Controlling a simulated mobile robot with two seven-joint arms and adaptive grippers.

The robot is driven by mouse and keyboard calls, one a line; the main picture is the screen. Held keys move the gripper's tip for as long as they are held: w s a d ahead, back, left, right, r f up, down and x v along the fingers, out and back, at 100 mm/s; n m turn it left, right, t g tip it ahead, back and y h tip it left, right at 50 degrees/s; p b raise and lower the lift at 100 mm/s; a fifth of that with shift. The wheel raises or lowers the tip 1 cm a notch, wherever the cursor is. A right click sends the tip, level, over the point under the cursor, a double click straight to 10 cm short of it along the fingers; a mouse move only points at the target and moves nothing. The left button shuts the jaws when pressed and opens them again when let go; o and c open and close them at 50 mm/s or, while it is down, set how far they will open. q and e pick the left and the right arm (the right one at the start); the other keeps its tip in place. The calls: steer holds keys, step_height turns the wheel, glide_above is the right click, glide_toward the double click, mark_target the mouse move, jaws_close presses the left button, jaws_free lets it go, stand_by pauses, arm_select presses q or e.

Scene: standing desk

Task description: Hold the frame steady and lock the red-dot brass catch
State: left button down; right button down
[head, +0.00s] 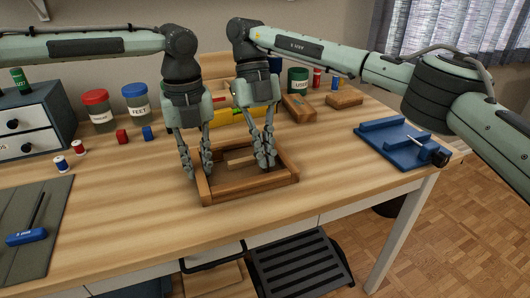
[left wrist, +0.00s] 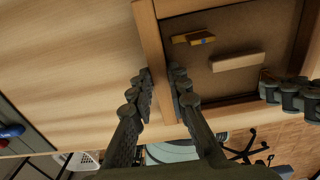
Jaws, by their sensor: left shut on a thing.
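The wooden frame (head: 252,190) lies flat on the desk, with a brown backing panel. My left gripper (head: 197,170) is shut on the frame's left rail; in the left wrist view its fingers (left wrist: 160,92) straddle the rail (left wrist: 153,50). My right gripper (head: 266,162) points down at the frame's right part, and its fingers also show in the left wrist view (left wrist: 290,92). I cannot tell whether they are open or shut. A small brass-coloured catch with a blue dot (left wrist: 202,38) lies over the panel, near a pale bar (left wrist: 237,62). I see no red dot.
Red-lidded (head: 98,108) and blue-lidded (head: 138,104) jars stand back left beside a drawer unit (head: 30,125). A blue-handled tool (head: 26,237) lies on a dark mat front left. Wooden blocks (head: 298,108) sit behind.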

steer(key=c, duration=2)
jaws_free()
steer(key=shift+r, duration=0.1)
steer(key=v, duration=0.7)
steer(key=shift+w+r, duration=0.15)
arm_select(q)
steer(key=c, duration=1.4)
jaws_free()
steer(key=shift+o, duration=0.2)
steer(key=shift+r, duration=0.15)
